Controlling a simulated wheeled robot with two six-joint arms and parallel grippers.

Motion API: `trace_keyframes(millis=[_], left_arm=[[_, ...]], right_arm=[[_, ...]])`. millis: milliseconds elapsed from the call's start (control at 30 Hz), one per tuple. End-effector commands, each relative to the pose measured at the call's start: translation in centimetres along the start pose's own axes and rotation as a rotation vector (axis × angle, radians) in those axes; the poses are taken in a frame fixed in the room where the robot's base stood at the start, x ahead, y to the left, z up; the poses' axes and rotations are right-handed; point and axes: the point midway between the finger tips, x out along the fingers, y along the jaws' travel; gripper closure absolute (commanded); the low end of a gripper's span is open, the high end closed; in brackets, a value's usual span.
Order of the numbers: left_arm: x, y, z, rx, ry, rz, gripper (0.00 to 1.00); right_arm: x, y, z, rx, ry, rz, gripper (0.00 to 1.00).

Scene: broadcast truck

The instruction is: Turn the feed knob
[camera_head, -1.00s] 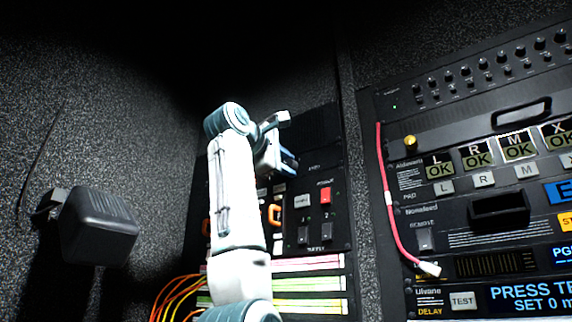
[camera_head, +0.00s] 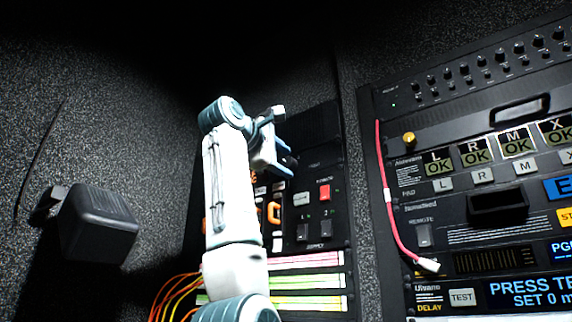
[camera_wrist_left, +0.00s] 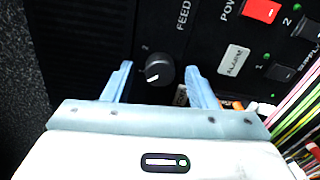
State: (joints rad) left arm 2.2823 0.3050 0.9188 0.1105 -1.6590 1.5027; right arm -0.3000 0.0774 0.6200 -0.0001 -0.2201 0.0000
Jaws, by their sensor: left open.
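The feed knob (camera_wrist_left: 158,75) is a round black knob with a light pointer mark, below the FEED label in the left wrist view. My left gripper (camera_wrist_left: 160,78) is open, with one blue-grey finger on each side of the knob and gaps between them. I cannot tell how deep the fingertips reach relative to the knob. In the head view my left gripper (camera_head: 286,158) is in front of the upper part of the dark panel (camera_head: 325,230), and the knob is hidden there. My right gripper is not in view.
A red switch (camera_head: 324,192) and dark rocker switches are on the same panel. Coloured cables (camera_head: 178,296) run below left. A pink cable (camera_head: 388,190) hangs by the right-hand rack. A black box (camera_head: 98,226) is on the left wall.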

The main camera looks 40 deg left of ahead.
Motion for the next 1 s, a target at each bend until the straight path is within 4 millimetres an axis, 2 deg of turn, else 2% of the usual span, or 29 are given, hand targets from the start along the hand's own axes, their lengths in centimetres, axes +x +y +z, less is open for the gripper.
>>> trace_keyframes(millis=[33, 200, 433, 600, 1000], left_arm=[[-1.0, -0.4, 0.0, 0.000, -0.001, 0.003, 0.48], [-4.6, -0.5, 0.0, 0.000, -0.001, 0.004, 0.48], [-8.2, -0.3, 0.0, -0.001, 0.000, 0.000, 0.48], [-9.2, -0.2, 0.0, 0.000, 0.000, -0.001, 0.48], [-9.3, -0.1, 0.0, 0.000, 0.000, -0.001, 0.48]], right_arm=[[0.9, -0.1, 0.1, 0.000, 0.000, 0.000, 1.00], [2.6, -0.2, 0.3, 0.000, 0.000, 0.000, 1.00], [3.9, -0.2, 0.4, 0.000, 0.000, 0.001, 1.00], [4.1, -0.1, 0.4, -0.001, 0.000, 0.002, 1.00], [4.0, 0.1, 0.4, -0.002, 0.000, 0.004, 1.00]])
